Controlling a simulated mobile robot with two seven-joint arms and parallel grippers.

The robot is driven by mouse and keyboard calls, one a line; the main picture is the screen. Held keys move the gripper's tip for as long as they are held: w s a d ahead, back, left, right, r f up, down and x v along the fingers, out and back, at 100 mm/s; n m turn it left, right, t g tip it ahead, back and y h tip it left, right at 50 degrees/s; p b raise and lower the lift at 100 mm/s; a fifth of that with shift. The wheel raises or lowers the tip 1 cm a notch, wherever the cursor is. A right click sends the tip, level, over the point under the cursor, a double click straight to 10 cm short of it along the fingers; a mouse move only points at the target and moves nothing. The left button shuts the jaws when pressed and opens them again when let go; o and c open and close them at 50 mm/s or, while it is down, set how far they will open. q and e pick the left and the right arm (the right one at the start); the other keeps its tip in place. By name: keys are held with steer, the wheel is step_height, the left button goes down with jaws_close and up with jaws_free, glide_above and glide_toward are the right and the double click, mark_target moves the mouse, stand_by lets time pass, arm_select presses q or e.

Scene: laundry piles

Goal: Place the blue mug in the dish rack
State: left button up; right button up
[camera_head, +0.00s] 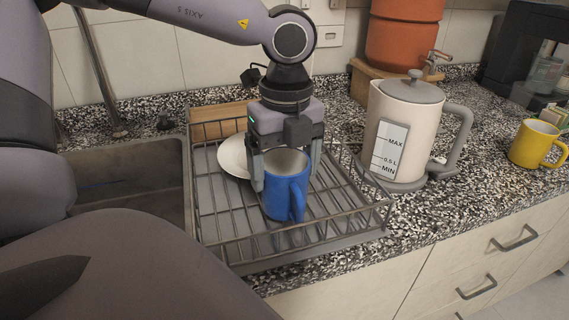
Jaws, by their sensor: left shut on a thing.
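The blue mug (279,199) is upright, with a pale inside and its handle facing the camera. My left gripper (287,172) comes down from above and is shut on the mug's upper part, one finger at each side. The mug is inside the outline of the metal wire dish rack (228,250), toward its front middle. I cannot tell whether its base touches the rack floor. A white plate (233,156) in the rack is partly hidden behind the gripper. My right gripper is not in view.
A sink (130,172) is left of the rack. A cream kettle (400,130) stands close to the rack's right side. A yellow mug (535,145), an orange clay dispenser (403,35) and a black machine (515,50) are farther right. The speckled counter between the kettle and yellow mug is clear.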

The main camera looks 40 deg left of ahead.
arm_select(q)
steer(key=o, duration=1.2)
step_height(320, 180, up, 12)
steer(key=shift+w+r+p, duration=0.1)
steer(key=shift+p, duration=0.2)
steer(key=shift+d, duration=0.1)
